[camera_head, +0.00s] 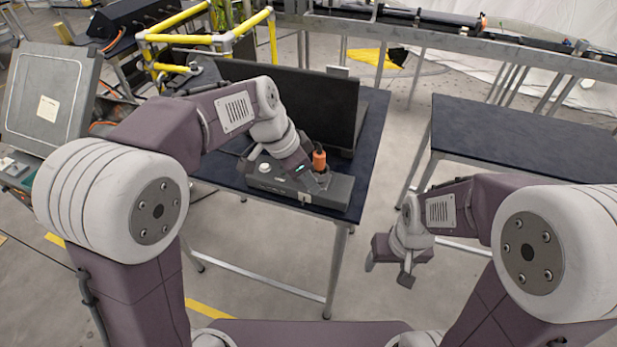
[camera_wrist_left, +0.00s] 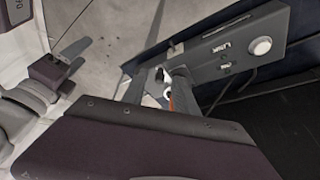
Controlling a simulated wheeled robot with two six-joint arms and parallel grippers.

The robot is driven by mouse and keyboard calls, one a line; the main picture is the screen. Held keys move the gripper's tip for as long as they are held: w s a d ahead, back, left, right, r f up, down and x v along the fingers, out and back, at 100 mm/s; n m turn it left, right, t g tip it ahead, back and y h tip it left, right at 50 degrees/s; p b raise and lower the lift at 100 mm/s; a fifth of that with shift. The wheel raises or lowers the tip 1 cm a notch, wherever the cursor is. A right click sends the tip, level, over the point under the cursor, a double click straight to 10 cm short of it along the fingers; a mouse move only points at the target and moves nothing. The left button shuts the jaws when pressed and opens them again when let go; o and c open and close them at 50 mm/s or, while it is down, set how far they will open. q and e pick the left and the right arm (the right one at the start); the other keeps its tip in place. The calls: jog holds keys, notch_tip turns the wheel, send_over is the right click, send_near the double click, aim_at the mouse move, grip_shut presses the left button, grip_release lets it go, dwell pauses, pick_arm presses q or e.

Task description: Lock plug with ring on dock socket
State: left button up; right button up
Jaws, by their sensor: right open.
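An orange plug (camera_head: 319,160) stands upright at the right part of a dark dock (camera_head: 338,193) on the left table. My left gripper (camera_head: 320,182) reaches down over the dock, right beside the plug. In the left wrist view its two fingers (camera_wrist_left: 160,88) are apart, with a white part and an orange sliver (camera_wrist_left: 171,104) between them near one finger. Whether they grip anything is unclear. The ring and the socket are hidden or too small to make out. My right gripper (camera_head: 388,272) is open and empty in front of the right table.
The dock panel has a white round button (camera_wrist_left: 262,46). A black screen or case (camera_head: 300,100) stands behind the dock on the left table (camera_head: 368,135). The right table (camera_head: 520,140) is bare. Yellow rails (camera_head: 200,40) stand at the back left.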

pick_arm(q)
jog(key=shift+s+d+f, duration=0.15)
jog(key=shift+d+f, duration=0.1)
jog(key=shift+f, duration=0.05)
jog(key=shift+w+a+f, duration=0.1)
jog(key=shift+w+a, duration=0.1)
jog(key=shift+w, duration=0.05)
jog(key=c, duration=0.5)
grip_shut()
jog(key=shift+s+d, duration=0.1)
